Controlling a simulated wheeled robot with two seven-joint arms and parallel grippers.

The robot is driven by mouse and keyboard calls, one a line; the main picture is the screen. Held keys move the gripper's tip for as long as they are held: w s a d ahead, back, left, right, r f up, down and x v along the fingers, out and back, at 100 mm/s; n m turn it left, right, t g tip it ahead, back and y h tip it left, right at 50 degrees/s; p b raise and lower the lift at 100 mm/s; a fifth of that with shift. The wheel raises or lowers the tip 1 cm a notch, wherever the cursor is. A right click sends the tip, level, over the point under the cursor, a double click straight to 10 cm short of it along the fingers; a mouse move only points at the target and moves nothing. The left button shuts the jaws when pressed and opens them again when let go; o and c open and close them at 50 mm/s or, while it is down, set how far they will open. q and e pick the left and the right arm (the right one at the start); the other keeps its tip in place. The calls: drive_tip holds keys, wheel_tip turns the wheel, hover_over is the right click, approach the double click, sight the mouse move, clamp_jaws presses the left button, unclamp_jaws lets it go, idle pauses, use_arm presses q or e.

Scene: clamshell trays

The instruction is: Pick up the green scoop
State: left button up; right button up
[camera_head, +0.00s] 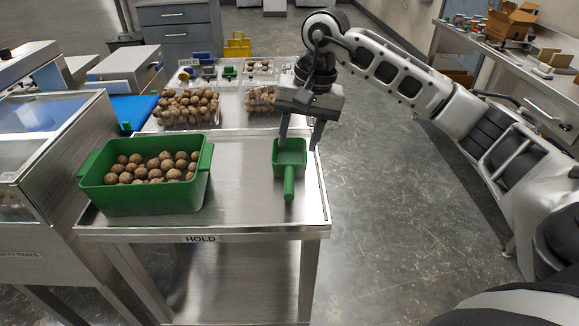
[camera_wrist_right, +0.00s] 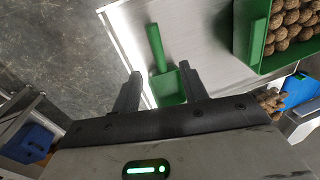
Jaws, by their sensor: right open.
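The green scoop (camera_head: 290,157) lies on the steel table, its square pan toward the back and its handle pointing to the front edge. It also shows in the right wrist view (camera_wrist_right: 168,86), with its pan partly between and beyond the fingers. My right gripper (camera_head: 300,143) is open and empty, just above the scoop's pan, one finger on each side in the picture. I cannot tell whether the fingers touch the scoop. The right gripper also shows in the wrist view (camera_wrist_right: 160,85). My left gripper is not in view.
A green bin (camera_head: 140,201) of brown round items stands left of the scoop on the steel table (camera_head: 250,205). Clear trays (camera_head: 185,123) of similar items stand behind. A blue mat (camera_head: 133,108) is at the back left. The tabletop between bin and scoop is clear.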

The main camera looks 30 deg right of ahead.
sight(290, 181)
drive_tip(key=f, duration=0.2)
drive_tip(key=a+f, duration=0.1)
drive_tip(key=f, duration=0.2)
drive_tip(key=w+f, duration=0.1)
drive_tip(key=f, duration=0.1)
drive_tip(key=shift+a+f+p, duration=0.15)
drive_tip(key=shift+f+p, duration=0.15)
drive_tip(key=shift+f, duration=0.1)
drive_tip(key=shift+w+f+p, duration=0.15)
drive_tip(key=shift+f+p, duration=0.45)
drive_tip(key=shift+f, duration=2)
clamp_jaws()
